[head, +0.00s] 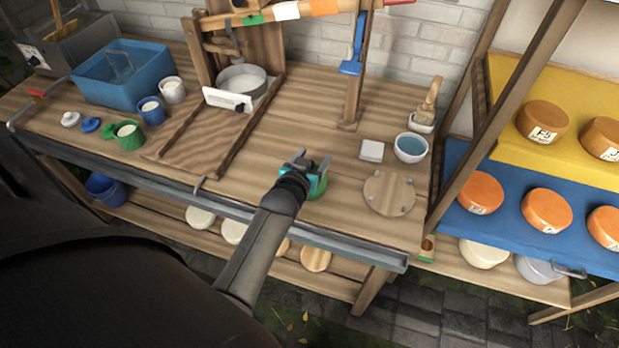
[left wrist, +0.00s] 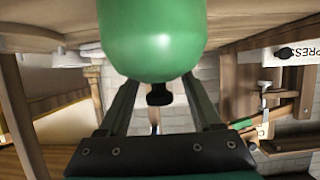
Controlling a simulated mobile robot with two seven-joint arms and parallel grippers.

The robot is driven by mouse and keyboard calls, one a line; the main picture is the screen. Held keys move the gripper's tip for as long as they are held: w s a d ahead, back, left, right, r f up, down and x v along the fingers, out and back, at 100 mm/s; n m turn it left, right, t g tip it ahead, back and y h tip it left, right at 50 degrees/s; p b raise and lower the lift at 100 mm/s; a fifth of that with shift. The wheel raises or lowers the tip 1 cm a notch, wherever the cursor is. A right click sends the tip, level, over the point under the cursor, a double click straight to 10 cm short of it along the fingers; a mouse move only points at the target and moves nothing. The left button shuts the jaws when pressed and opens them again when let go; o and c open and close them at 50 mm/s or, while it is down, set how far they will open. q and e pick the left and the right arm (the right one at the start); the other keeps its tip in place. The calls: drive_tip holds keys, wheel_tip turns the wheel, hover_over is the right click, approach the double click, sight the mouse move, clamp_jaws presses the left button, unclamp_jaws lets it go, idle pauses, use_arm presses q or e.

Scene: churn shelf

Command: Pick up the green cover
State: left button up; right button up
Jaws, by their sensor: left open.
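A green rounded, dome-like piece (head: 318,187), which looks like the green cover, is on the workbench near its front edge, partly hidden by my left gripper. My left gripper (head: 312,161) is open right over it, reaching in from the front. In the left wrist view the green dome (left wrist: 152,40) fills the top middle, and a dark knob (left wrist: 158,96) on it shows between the two open fingers. I cannot tell whether the fingers touch it. My right gripper is not in view.
The bench (head: 340,130) holds a round wooden board (head: 389,193), a white square block (head: 372,151) and a blue-lined bowl (head: 411,147) to the right. A green cup (head: 129,135), other cups and a blue tub (head: 122,77) stand left. A shelf with orange rounds (head: 547,211) is far right.

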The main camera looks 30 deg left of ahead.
use_arm(q)
drive_tip(key=shift+c, duration=0.4)
clamp_jaws()
idle(0.4)
